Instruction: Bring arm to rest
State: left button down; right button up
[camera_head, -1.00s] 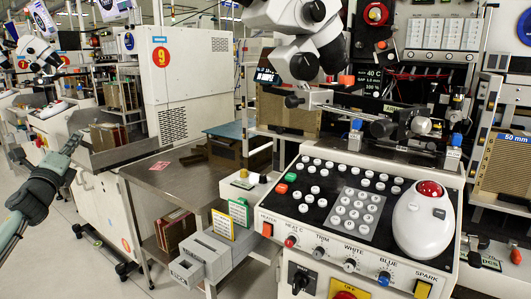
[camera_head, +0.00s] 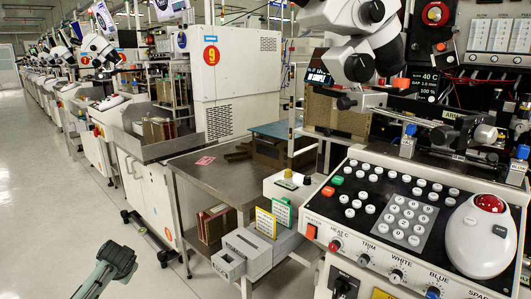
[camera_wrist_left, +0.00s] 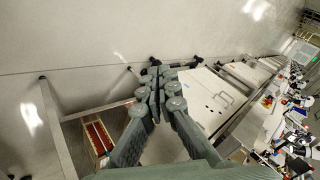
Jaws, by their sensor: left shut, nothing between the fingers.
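My left gripper (camera_head: 118,262) shows low at the left in the head view, over the bare floor and in front of the metal table. In the left wrist view the same gripper (camera_wrist_left: 158,85) has its grey fingers together, with nothing held between them. It hangs in open air and touches nothing that I can see. My right gripper is in neither view.
A steel table (camera_head: 205,172) stands right of the left gripper, with a grey slotted box (camera_head: 245,252) at its front corner. The bonding machine's control panel (camera_head: 378,215) fills the right. The pale floor (camera_head: 45,200) on the left is clear.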

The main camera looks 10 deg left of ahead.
pick_arm(q)
jog(key=s+d+f+h, duration=0.1)
jog(key=s+d+f, duration=0.4)
jog(key=s+d, duration=0.2)
jog(key=s+d+f+g+h, duration=0.1)
jog(key=s+d+f+h, duration=0.1)
jog(key=s+d+f, duration=0.3)
jog(key=s+d+f+g+h+p, duration=0.1)
jog(key=s+d+f, duration=0.4)
jog(key=s+d, duration=0.6)
jog(key=s+h, duration=0.1)
jog(key=s, duration=0.3)
jog(key=shift+s+d+f+m, duration=0.15)
jog(key=shift+s+f+m, duration=0.15)
jog(key=shift+s, duration=0.05)
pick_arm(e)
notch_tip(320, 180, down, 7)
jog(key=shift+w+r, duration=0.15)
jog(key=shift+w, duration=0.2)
pick_arm(q)
jog(key=shift+d, duration=0.15)
